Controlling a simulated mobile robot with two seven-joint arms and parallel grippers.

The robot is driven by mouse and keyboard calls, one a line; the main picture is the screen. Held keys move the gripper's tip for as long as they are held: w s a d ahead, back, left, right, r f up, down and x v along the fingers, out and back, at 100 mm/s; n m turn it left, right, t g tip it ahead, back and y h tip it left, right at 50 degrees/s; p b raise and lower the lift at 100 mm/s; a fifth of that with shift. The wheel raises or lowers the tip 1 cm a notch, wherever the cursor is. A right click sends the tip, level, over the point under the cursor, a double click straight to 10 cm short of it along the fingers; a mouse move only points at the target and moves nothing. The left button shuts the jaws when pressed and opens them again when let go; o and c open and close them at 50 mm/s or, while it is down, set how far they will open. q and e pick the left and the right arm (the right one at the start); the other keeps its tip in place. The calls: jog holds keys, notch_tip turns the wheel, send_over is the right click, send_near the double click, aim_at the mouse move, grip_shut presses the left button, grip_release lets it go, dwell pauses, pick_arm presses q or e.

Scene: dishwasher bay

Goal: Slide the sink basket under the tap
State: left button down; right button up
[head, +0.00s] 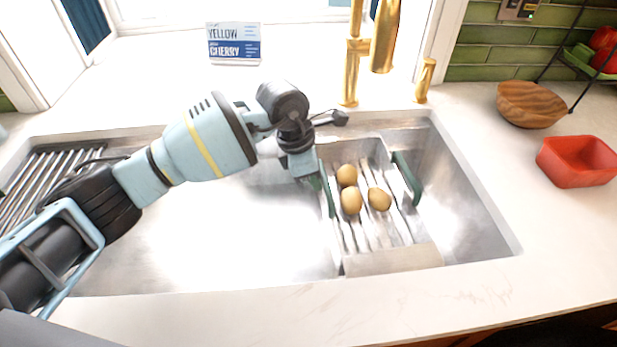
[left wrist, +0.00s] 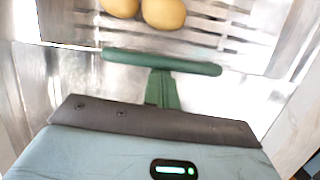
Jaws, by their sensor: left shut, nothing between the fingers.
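The sink basket (head: 393,260) is a pale slatted tray in the right part of the sink, with a green handle bar on each side. Several brown round items, like potatoes (head: 379,199), lie in it. The gold tap (head: 356,50) rises behind the sink, above the basket's back end. My left gripper (head: 317,184) is shut and empty at the basket's left handle (head: 327,190). In the left wrist view, its narrow green fingers (left wrist: 163,92) reach up to the handle (left wrist: 160,62); whether they touch it I cannot tell. My right gripper is out of view.
The steel sink (head: 240,235) floor is bare left of the basket. A drying rack (head: 40,175) lies at its left end. A red bowl (head: 577,162) and a wooden bowl (head: 531,104) stand on the right counter. A sign (head: 233,43) stands behind the sink.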

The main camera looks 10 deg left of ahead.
pick_arm(q)
jog(key=shift+r, duration=0.1)
jog(key=p+v, duration=0.4)
jog(key=v, duration=0.5)
jog(key=shift+a+r+p, duration=0.15)
jog(key=shift+r+p, duration=0.2)
jog(key=shift+r, duration=0.05)
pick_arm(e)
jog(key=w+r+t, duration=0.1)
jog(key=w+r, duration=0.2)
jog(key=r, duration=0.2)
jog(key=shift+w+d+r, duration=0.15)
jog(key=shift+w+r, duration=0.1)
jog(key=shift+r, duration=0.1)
pick_arm(q)
jog(key=shift+f, duration=0.1)
